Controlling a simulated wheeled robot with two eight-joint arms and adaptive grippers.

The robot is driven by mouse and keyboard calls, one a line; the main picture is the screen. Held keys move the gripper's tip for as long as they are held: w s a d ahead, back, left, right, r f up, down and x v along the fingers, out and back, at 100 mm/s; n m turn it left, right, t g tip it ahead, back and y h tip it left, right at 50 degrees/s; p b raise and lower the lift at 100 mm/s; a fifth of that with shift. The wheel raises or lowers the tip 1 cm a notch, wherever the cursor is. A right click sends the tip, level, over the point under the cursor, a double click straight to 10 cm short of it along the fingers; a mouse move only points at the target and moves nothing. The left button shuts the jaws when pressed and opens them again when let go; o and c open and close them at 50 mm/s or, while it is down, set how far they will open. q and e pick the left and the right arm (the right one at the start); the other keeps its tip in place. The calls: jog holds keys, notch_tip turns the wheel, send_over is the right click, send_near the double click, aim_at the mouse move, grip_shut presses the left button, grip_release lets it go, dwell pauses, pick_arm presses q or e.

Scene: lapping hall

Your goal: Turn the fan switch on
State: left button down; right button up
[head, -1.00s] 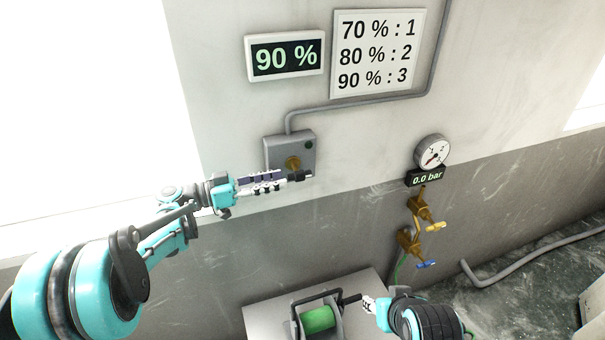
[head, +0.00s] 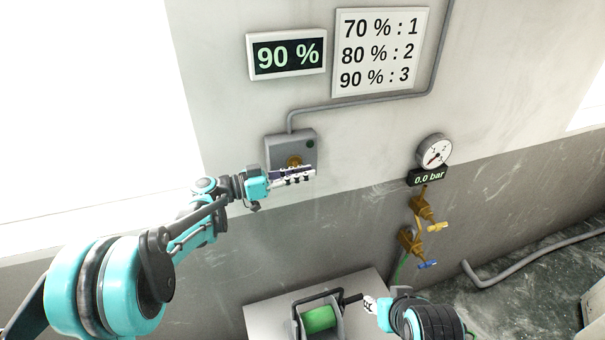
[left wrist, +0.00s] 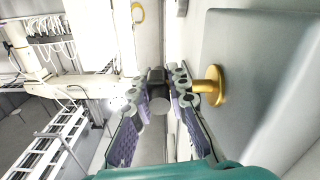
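The fan switch is a grey wall box (head: 305,150) with a round brass part (head: 294,162) and a small dark green lamp (head: 310,143). My left gripper (head: 312,174) is in front of its lower part. In the left wrist view, the brass stem (left wrist: 212,86) juts from the box and a black knob (left wrist: 157,92) sits between the fingertips of my left gripper (left wrist: 160,85). The fingers are apart around the knob; whether they touch it is unclear. My right gripper (head: 370,304) is low, beside the reel's black handle; its finger gap is too small to judge.
A display (head: 287,55) reads 90 %, next to a sign (head: 380,50) reading 70 %: 1, 80 %: 2, 90 %: 3. A gauge (head: 434,150) with a 0.0 bar readout and brass valves (head: 412,243) are to the right. A green reel (head: 320,319) stands below.

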dwell(0.3)
pick_arm(q)
jog(key=y+p, duration=0.2)
jog(key=shift+r+g+p, duration=0.2)
jog(key=shift+g+p, duration=0.15)
jog(key=shift+g, duration=0.05)
jog(key=g+y+p, duration=0.1)
jog(key=y+p, duration=0.2)
jog(key=shift+y, duration=0.3)
jog(key=y+p, duration=0.2)
jog(key=shift+f+g+p, duration=0.15)
jog(key=shift+g+p, duration=0.15)
jog(key=shift+g, duration=0.1)
jog(key=shift+f+g+y+p, duration=0.2)
jog(key=shift+g+y+p, duration=0.3)
jog(key=shift+y+p, duration=0.95)
jog(key=shift+a+f+y+b, duration=0.1)
jog(key=shift+y+b, duration=0.3)
jog(key=shift+y, duration=0.15)
jog(key=c, duration=1.5)
grip_release()
jog(key=shift+o, duration=0.2)
